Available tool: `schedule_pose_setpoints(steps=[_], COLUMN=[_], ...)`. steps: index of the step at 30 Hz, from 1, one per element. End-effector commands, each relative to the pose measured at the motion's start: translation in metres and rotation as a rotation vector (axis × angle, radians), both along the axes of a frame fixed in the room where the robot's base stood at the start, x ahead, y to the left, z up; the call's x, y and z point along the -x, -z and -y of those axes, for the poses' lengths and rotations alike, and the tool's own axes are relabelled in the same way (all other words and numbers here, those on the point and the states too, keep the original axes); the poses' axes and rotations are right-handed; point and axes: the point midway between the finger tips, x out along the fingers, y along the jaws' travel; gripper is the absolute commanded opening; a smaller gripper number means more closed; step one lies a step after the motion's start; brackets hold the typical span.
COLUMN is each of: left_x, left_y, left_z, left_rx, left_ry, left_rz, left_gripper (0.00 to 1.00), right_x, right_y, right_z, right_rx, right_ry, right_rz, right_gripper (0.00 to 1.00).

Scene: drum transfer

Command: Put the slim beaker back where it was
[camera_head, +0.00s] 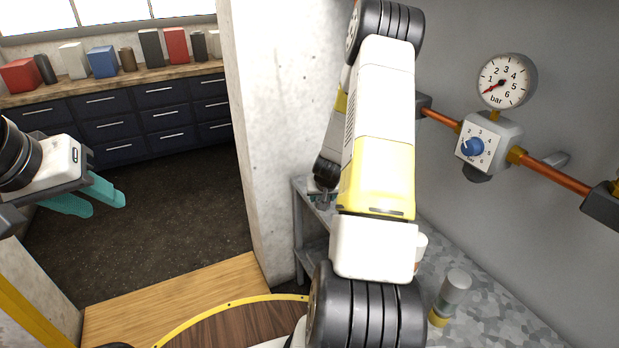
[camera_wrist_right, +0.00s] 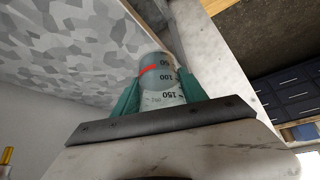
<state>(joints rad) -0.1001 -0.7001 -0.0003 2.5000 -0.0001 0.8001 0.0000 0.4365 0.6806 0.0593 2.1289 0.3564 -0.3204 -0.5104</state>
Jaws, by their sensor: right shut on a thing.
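The slim beaker (camera_wrist_right: 163,92) is clear, with dark graduation numbers and a red band. In the right wrist view it sits between the teal fingers of my right gripper (camera_wrist_right: 156,82), which is shut on it. Whether the beaker's base touches a surface cannot be told. In the head view my right arm covers most of that area, and the beaker cannot be made out there. My left gripper (camera_head: 95,197) is at the left of the head view, with its teal fingers apart and nothing between them, far from the beaker.
A grey mottled worktop (camera_head: 505,315) runs along the right wall and holds a grey cylinder with a yellow base (camera_head: 454,291). A white item (camera_head: 421,246) is partly hidden behind my arm. A gauge (camera_head: 503,82) and copper pipe (camera_head: 550,172) are on the wall. A concrete pillar (camera_head: 268,130) stands left.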

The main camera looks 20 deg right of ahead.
Motion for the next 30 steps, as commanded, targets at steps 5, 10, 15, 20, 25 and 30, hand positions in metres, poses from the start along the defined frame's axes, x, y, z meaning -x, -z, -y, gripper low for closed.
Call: schedule_pose_setpoints(steps=[5, 10, 15, 20, 25, 30], left_x=[0.000, 0.000, 0.000, 0.000, 0.000, 0.000], left_y=[0.000, 0.000, 0.000, 0.000, 0.000, 0.000], left_z=[0.000, 0.000, 0.000, 0.000, 0.000, 0.000], left_rx=[0.000, 0.000, 0.000, 0.000, 0.000, 0.000], left_ry=[0.000, 0.000, 0.000, 0.000, 0.000, 0.000], left_rz=[0.000, 0.000, 0.000, 0.000, 0.000, 0.000], left_gripper=[0.36, 0.36, 0.36, 0.36, 0.36, 0.36], right_x=[-0.036, -0.064, -0.077, -0.083, -0.083, -0.084], right_y=[0.005, 0.008, 0.009, 0.010, 0.032, 0.046], right_z=[0.031, 0.054, 0.064, 0.069, 0.071, 0.071], right_rx=[0.001, 0.001, 0.001, 0.000, -0.002, 0.001], right_ry=[0.004, 0.002, 0.001, 0.001, 0.002, 0.001], right_rz=[0.002, 0.001, 0.001, 0.000, -0.003, 0.000], right_gripper=[0.11, 0.11, 0.11, 0.11, 0.11, 0.11])
